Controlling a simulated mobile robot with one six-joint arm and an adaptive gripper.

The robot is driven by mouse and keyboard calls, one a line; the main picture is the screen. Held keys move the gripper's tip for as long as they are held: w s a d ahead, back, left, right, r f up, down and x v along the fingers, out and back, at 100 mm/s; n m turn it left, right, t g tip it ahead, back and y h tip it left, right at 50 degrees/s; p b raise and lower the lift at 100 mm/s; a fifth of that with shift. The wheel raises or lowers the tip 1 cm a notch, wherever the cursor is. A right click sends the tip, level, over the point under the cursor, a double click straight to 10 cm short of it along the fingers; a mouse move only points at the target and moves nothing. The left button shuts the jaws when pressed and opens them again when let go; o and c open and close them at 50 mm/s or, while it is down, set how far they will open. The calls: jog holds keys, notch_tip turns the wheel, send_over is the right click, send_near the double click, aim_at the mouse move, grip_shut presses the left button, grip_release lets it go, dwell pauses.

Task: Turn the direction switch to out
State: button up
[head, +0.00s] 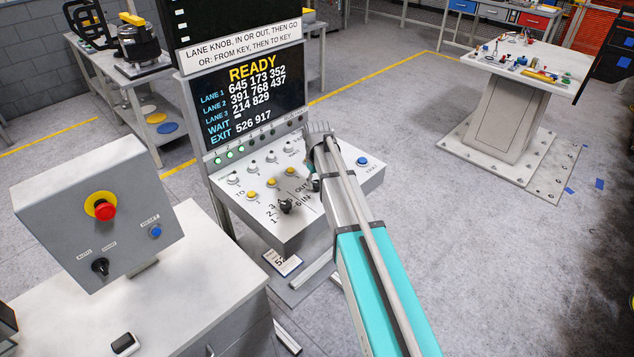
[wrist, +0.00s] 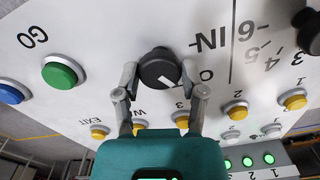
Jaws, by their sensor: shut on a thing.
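The direction switch (wrist: 158,66) is a round black knob with a white pointer mark, at the upper middle of the wrist view. Its IN label (wrist: 210,40) and partly hidden OUT label (wrist: 206,76) lie to its right there. My gripper (wrist: 161,80) has one finger on each side of the knob and is shut on it. The white mark lies on the knob's lower right, toward the OUT side; its exact angle is hard to read. In the head view my gripper (head: 316,172) is down at the sloped panel (head: 257,222) and mostly covers the knob.
The black lane knob (head: 287,205) stands left of the switch. Yellow buttons (head: 271,183) and a blue button (head: 362,160) sit on the panel. A green GO button (wrist: 60,73) is left of my gripper in the wrist view. The screen (head: 250,95) reads READY. A red emergency button (head: 105,211) is on a box at left.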

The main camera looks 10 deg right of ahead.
jog(key=shift+s, duration=0.1)
dwell(0.3)
jog(key=o, duration=1.2)
jog(key=shift+c, duration=0.2)
jog(key=shift+n, duration=0.4)
